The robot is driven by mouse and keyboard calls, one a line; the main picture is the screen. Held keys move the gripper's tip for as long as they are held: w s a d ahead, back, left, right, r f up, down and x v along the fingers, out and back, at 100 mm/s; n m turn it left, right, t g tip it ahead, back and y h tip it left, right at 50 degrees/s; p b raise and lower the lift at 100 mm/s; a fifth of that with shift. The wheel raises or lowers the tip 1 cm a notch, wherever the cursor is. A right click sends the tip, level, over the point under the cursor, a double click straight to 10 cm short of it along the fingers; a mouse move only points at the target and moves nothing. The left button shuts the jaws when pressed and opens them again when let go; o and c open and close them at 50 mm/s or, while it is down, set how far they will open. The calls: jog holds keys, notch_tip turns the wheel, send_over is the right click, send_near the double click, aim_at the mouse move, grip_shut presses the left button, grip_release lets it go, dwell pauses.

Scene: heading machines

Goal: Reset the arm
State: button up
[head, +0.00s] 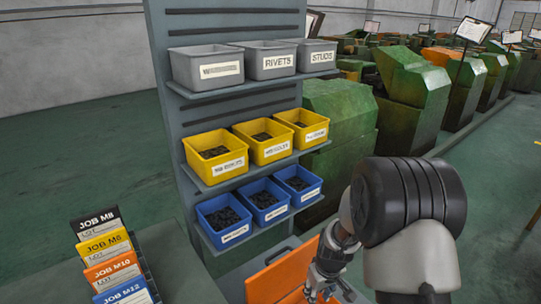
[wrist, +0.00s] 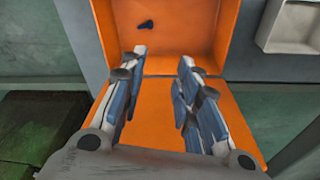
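My arm reaches down at the right of the head view. My gripper (head: 322,284) is low in front of the rack, beside an orange box (head: 276,280). In the wrist view, my gripper (wrist: 162,57) has its two blue-padded fingers spread apart with nothing between them. The fingers are over the orange box (wrist: 240,40), whose orange surfaces fill the middle of that view. A small dark blue piece (wrist: 146,25) lies on the orange surface beyond the fingertips. The lower fingers are partly cut off in the head view.
A grey rack holds grey bins (head: 207,72), yellow bins (head: 214,172) with dark parts and blue bins (head: 224,226) with dark parts. Job cards (head: 113,268) stand at the lower left. Green machines (head: 412,95) line the right. Floor at left is clear.

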jog(key=s+r+m+t, duration=0.1)
jog(key=s+r, duration=0.3)
jog(key=r, duration=0.6)
jog(key=s+r+m, duration=0.1)
jog(key=s+r, duration=0.3)
jog(key=r, duration=0.6)
jog(key=s+r+m+t, duration=0.1)
jog(key=s+r, duration=0.3)
jog(key=s, duration=0.5)
jog(key=s+r+m+t, duration=0.1)
jog(key=s+r, duration=0.4)
jog(key=s, duration=0.4)
jog(key=shift+a+h, duration=0.15)
jog(key=shift+h, duration=0.15)
jog(key=shift+c, duration=0.5)
